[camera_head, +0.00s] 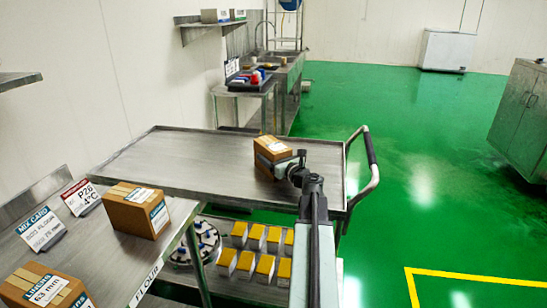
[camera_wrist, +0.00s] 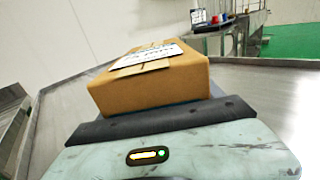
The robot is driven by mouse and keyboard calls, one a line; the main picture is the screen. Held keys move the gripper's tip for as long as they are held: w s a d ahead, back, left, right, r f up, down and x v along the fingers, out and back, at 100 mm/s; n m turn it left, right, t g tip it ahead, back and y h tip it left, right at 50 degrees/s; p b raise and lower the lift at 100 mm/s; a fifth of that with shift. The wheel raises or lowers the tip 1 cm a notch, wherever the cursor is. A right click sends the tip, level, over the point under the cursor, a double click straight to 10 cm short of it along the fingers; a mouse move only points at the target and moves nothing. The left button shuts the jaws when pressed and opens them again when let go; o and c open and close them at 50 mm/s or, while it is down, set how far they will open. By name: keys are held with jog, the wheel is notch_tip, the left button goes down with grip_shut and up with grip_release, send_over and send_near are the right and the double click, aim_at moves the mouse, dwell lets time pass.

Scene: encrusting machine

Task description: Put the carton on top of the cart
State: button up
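A brown carton (camera_head: 271,152) with a white label is at the right part of the cart's steel top (camera_head: 190,165). My gripper (camera_head: 286,166) is at the carton's near right side, with a pale jaw against or very close to it. In the wrist view the carton (camera_wrist: 150,80) sits just beyond the dark edge of my gripper (camera_wrist: 160,122), which hides its lower part. Only one jaw shows clearly, so I cannot tell whether the jaws grip the carton. I cannot tell whether its base touches the cart top.
A steel table (camera_head: 110,255) at the near left holds another carton (camera_head: 138,208), a label-covered carton (camera_head: 45,288) and sign cards (camera_head: 80,197). The cart's lower shelf holds several yellow-topped boxes (camera_head: 256,235) and a round tray. The cart handle (camera_head: 369,165) rises at right.

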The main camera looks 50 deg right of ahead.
jog(key=o, duration=0.4)
jog(key=shift+c, duration=0.2)
jog(key=shift+r, duration=0.2)
jog(key=v, duration=1.1)
jog(key=shift+s+a, duration=0.1)
jog(key=shift+s, duration=0.45)
jog(key=shift+p, duration=0.3)
